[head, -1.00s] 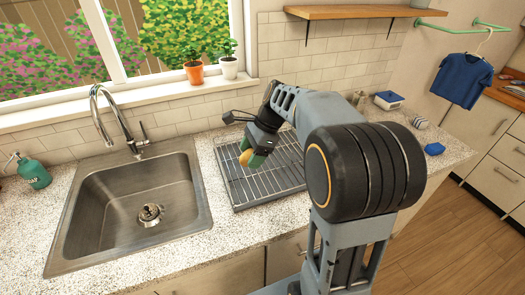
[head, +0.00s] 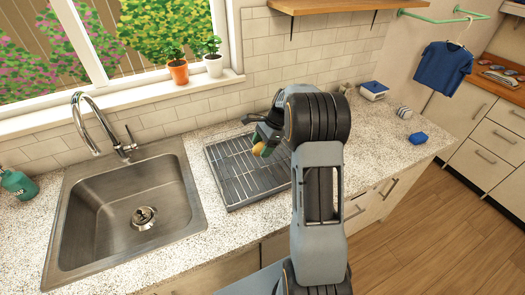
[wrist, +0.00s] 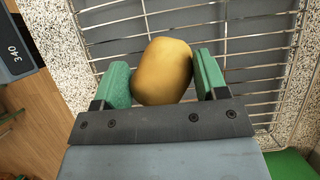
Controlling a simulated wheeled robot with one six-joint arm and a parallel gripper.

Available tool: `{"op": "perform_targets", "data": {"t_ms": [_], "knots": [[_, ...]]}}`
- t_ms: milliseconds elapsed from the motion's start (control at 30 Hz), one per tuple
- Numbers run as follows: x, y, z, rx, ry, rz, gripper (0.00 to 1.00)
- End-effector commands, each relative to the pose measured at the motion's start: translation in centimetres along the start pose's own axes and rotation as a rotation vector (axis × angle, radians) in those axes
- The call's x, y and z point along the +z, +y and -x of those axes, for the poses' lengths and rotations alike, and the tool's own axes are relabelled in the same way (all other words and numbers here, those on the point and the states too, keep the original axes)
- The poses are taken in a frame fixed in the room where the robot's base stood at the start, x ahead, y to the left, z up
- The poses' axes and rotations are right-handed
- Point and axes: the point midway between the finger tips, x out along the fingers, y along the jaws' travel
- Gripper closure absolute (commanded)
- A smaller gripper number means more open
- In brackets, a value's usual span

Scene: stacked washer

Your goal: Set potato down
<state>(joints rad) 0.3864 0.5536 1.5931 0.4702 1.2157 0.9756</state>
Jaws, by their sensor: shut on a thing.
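A yellow-brown potato (head: 258,149) is held by my gripper (head: 262,148) over the dish rack. In the wrist view the potato (wrist: 163,72) sits between the two green fingers of my gripper (wrist: 161,78), which is shut on it. The metal wire dish rack (head: 232,177) lies on the counter right of the sink. Its wires also show behind the potato in the wrist view (wrist: 250,45). I cannot tell whether the potato touches the wires. My arm hides the rack's right side in the head view.
A steel sink (head: 115,180) with a faucet (head: 90,120) is left of the rack. A green bottle (head: 18,185) stands at the far left. Potted plants (head: 178,72) are on the sill. A blue sponge (head: 418,138) lies on the right counter. Counter (head: 390,160) right of my arm is mostly clear.

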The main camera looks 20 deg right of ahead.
Motion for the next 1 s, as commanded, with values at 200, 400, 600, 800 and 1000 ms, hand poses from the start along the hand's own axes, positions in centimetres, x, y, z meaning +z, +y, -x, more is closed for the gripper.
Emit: {"op": "perform_targets", "data": {"t_ms": [200, 400, 600, 800, 1000], "knots": [[-0.8, -0.3, -0.4, 0.0, -0.001, 0.0, 0.72], [-1.9, -0.3, -2.4, 0.003, -0.002, -0.002, 0.72], [-2.3, -0.4, -3.2, -0.001, 0.0, 0.0, 0.72], [-2.4, -0.4, -3.4, 0.0, 0.0, 0.0, 0.72], [-2.4, -0.4, -3.4, 0.0, 0.0, 0.0, 0.19]]}}
